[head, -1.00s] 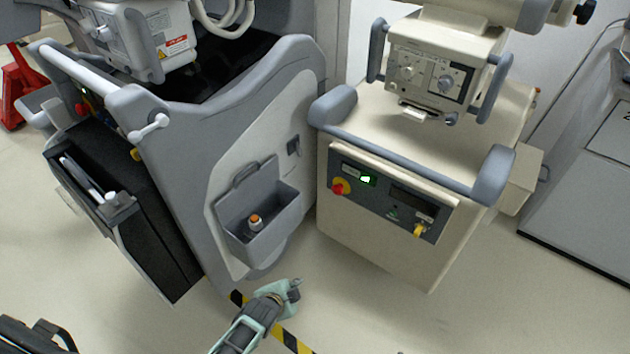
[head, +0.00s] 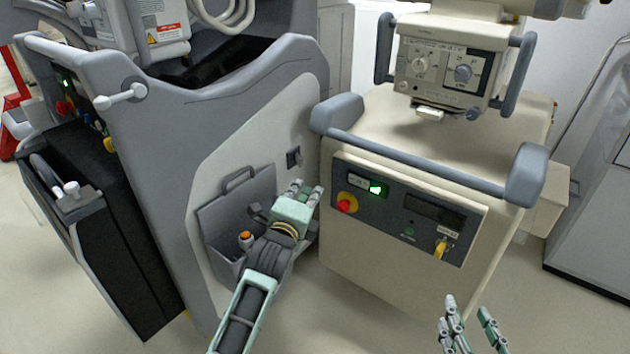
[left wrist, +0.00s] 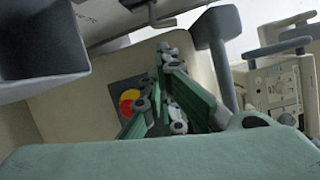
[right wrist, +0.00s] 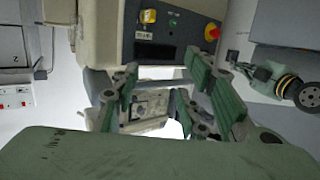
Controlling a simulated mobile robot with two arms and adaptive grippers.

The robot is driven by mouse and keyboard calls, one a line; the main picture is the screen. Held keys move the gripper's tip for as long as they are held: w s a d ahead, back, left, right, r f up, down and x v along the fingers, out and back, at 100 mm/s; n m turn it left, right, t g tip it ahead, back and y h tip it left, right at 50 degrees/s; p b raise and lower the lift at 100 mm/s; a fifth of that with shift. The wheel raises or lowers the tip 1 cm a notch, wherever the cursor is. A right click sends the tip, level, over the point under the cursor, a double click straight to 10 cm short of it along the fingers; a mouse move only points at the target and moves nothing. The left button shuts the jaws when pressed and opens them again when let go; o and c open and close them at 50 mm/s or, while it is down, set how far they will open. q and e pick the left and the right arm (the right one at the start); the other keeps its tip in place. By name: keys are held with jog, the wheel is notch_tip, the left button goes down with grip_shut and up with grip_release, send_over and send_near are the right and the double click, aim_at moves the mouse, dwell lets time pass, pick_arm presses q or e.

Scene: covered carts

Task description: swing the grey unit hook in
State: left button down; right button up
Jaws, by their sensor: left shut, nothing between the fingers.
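The grey unit (head: 160,150) stands at the left in the head view. A small dark hook-like fitting (head: 293,157) sits on its pale side panel, above and right of the grey bin (head: 215,215). Whether it stands out or lies flat is too small to tell. My left gripper (head: 307,190) is shut and empty, just below the fitting and in front of the bin's right end. In the left wrist view its fingers (left wrist: 168,85) are close together. My right gripper (head: 470,325) is open and empty, low at the right; its fingers (right wrist: 165,95) are spread in the right wrist view.
A cream cart (head: 400,270) with a blue-grey handle bar (head: 420,165) and control panel (head: 400,212) stands close to the right of my left gripper. An orange-topped item (head: 245,240) is in the bin. Open floor (head: 560,310) lies at the lower right.

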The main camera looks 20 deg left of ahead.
pick_arm(q)
jog(key=w+b, duration=0.2)
jog(key=w, duration=0.6)
jog(key=shift+f+b, duration=0.35)
jog(key=shift+f, duration=0.05)
pick_arm(e)
notch_tip(320, 180, up, 14)
jog(key=s+a+t+y, duration=0.1)
jog(key=t+y, duration=0.1)
jog(key=t, duration=0.5)
jog(key=shift+s+a+t+y, duration=0.25)
jog(key=shift+s+t+y, duration=0.05)
jog(key=shift+s+t, duration=0.1)
pick_arm(q)
jog(key=shift+w+a, duration=0.1)
jog(key=shift+a, duration=0.05)
pick_arm(e)
jog(key=shift+w, duration=0.1)
